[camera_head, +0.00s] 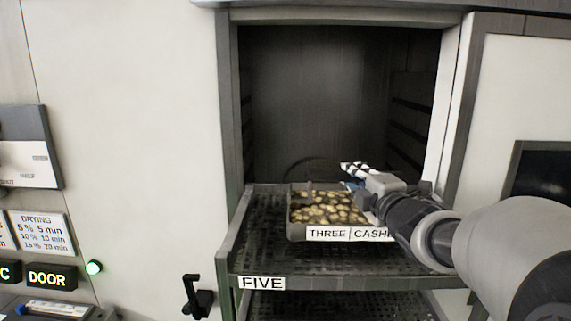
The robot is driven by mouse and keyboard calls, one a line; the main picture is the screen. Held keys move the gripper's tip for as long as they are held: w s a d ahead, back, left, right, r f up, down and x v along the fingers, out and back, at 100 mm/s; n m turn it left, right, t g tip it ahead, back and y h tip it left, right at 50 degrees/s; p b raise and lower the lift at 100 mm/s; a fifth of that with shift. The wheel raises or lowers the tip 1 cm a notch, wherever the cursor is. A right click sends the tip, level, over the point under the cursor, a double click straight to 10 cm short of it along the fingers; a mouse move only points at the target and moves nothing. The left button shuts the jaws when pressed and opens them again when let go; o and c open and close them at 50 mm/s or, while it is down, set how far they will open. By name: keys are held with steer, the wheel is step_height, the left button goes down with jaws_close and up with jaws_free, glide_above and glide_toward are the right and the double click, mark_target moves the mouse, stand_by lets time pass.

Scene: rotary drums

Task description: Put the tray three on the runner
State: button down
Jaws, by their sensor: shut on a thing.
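Tray three (296,231) is a small grey tray filled with cashews, with a front label reading "THREE" and "CASH", the rest hidden behind my arm. It is at the black mesh shelf (265,254) in front of the open chamber; I cannot tell whether it rests on the shelf or hangs just above it. My gripper (362,197) is at the tray's right side, shut on it. The wrist hides the tray's right end and the contact itself. No part in view is marked as the runner.
The dark open chamber (310,95) lies behind the shelf, with side rails (412,105) on its right wall. A "FIVE" label (262,283) marks the shelf front, with another mesh level (335,305) below. A black crank handle (196,298) and "DOOR" button (48,277) are at left.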

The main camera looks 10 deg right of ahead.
mark_target(352, 215)
steer(key=shift+f, duration=1.25)
steer(key=shift+f, duration=0.1)
steer(key=c, duration=1.8)
jaws_free()
steer(key=shift+f, duration=0.2)
steer(key=shift+c, duration=0.2)
steer(key=o, duration=0.4)
steer(key=shift+r, duration=0.1)
steer(key=shift+r, duration=0.1)
